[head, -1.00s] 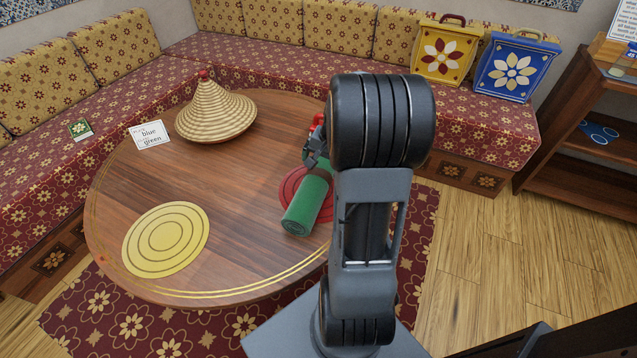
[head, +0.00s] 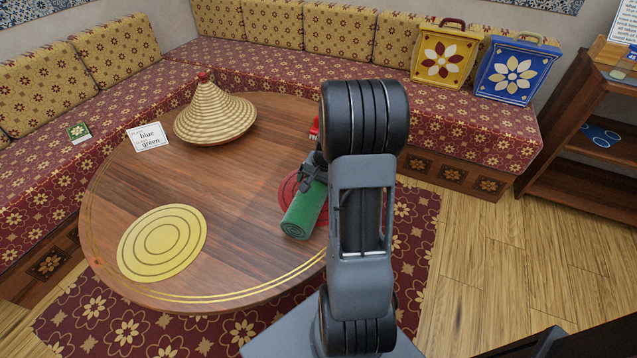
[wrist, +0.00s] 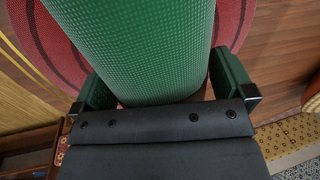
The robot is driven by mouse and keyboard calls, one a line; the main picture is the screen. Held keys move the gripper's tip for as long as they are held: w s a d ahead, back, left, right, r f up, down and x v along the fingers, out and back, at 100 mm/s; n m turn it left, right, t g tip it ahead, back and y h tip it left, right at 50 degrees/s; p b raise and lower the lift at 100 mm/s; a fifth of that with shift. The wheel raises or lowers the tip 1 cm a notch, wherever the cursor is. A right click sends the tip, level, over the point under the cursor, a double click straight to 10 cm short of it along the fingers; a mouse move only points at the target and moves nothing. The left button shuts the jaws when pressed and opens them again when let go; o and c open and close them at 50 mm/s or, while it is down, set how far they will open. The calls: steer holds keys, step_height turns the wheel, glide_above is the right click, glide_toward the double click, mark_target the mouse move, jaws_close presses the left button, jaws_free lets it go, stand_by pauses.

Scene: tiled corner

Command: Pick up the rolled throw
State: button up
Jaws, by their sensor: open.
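The rolled throw is a green textured cylinder (head: 302,210) lying on the round wooden table, partly over a red round mat (head: 288,188). In the wrist view the throw (wrist: 140,50) fills the upper middle. My gripper (head: 312,172) is at the throw's far part in the head view, partly hidden by my arm. In the wrist view my gripper (wrist: 165,85) is open, with one finger on each side of the throw. I cannot tell whether the fingers touch it.
On the table (head: 235,185) are a yellow round mat (head: 162,243), a woven cone lid (head: 214,112) and a white card (head: 148,137). A red object (head: 314,128) shows beside my arm. Cushioned benches (head: 270,70) line the back. The table's middle is clear.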

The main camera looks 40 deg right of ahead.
steer(key=shift+c, duration=0.2)
steer(key=shift+r, duration=0.1)
steer(key=c, duration=1)
steer(key=shift+r, duration=0.1)
